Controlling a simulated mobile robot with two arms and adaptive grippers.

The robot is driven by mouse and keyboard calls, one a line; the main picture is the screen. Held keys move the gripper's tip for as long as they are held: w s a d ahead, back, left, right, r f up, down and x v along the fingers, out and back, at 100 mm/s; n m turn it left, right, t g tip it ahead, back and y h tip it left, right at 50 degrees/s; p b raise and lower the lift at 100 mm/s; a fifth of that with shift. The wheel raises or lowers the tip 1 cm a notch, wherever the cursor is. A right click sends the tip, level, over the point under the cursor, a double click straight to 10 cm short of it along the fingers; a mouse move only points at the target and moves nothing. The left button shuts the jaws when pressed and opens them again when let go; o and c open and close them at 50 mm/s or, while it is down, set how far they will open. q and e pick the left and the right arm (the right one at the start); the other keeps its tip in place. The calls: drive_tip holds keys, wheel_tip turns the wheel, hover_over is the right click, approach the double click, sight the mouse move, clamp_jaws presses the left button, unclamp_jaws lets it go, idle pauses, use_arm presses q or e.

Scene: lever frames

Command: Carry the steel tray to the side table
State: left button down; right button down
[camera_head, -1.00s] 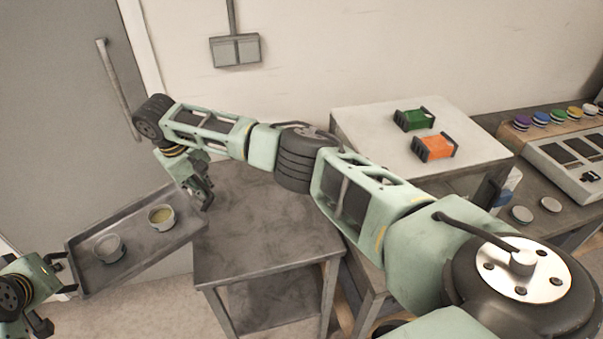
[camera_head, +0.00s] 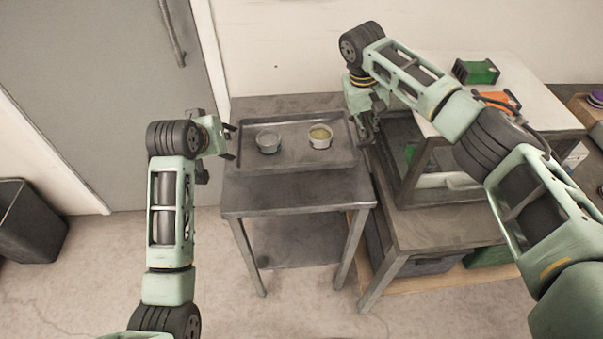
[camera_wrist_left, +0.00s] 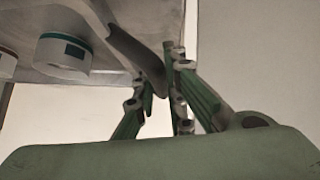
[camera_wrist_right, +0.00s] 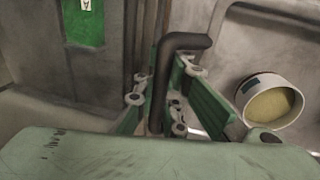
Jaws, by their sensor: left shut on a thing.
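The steel tray (camera_head: 290,160) is a level, dark grey, shallow tray over the top of the side table (camera_head: 300,192). I cannot tell whether it touches the table. It carries a grey-white cup (camera_head: 268,142) on the left and a cup with yellowish contents (camera_head: 320,137) on the right; both are upright. My left gripper (camera_head: 230,142) is shut on the tray's left handle, which shows between its fingers in the left wrist view (camera_wrist_left: 168,85). My right gripper (camera_head: 369,133) is at the right end, its fingers closed around the dark bent handle (camera_wrist_right: 162,85).
Right of the side table stands a workbench (camera_head: 440,228) with an open-fronted box-like stand, green (camera_head: 476,71) and orange (camera_head: 498,101) blocks on top. A dark bin (camera_head: 28,222) stands far left near a grey door (camera_head: 100,100). The floor in front is clear.

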use_arm(q)
drive_tip(key=shift+d+f, duration=0.35)
drive_tip(key=shift+d, duration=0.1)
use_arm(e)
drive_tip(key=shift+a+f, duration=0.35)
